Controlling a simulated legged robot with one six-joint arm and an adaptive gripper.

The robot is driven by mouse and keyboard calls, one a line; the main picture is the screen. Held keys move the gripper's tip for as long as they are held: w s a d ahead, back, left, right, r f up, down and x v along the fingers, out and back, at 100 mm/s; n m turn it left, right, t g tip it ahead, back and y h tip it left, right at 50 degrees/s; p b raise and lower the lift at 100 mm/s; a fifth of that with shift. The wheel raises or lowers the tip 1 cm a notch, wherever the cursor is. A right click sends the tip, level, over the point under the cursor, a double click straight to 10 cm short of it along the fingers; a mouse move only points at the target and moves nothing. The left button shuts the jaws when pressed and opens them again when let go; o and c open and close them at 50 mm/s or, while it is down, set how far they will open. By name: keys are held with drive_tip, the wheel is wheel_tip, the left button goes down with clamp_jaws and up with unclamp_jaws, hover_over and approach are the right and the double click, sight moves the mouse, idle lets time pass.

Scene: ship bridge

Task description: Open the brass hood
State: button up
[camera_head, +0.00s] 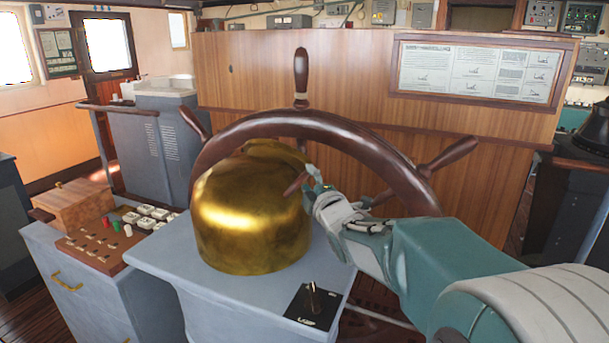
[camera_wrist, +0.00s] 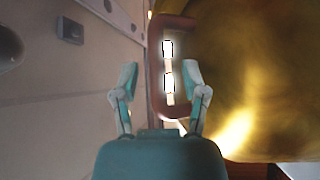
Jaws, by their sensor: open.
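The brass hood (camera_head: 250,215) is a shiny gold dome, sitting down on a grey pedestal (camera_head: 190,255) in front of the ship's wheel. It also fills the right of the wrist view (camera_wrist: 260,70). A reddish-brown, bracket-shaped handle (camera_wrist: 157,60) stands out from the hood's side; part of it shows in the head view (camera_head: 296,184). My gripper (camera_head: 311,180) is at the hood's right side, close to the handle. In the wrist view my gripper (camera_wrist: 159,80) has its fingers apart, with the handle beyond and toward the right finger. Contact cannot be told.
The dark wooden wheel (camera_head: 310,122) stands just behind the hood, its spokes near my gripper. A small lever on a black plate (camera_head: 313,303) is at the pedestal's front right. A button console (camera_head: 105,240) stands to the left. A wood panel (camera_head: 250,80) is behind.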

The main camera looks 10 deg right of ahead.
drive_tip(key=shift+w+a+r, duration=0.1)
drive_tip(key=shift+w, duration=0.6)
drive_tip(key=shift+w+a+r, duration=0.1)
drive_tip(key=shift+w, duration=0.55)
clamp_jaws()
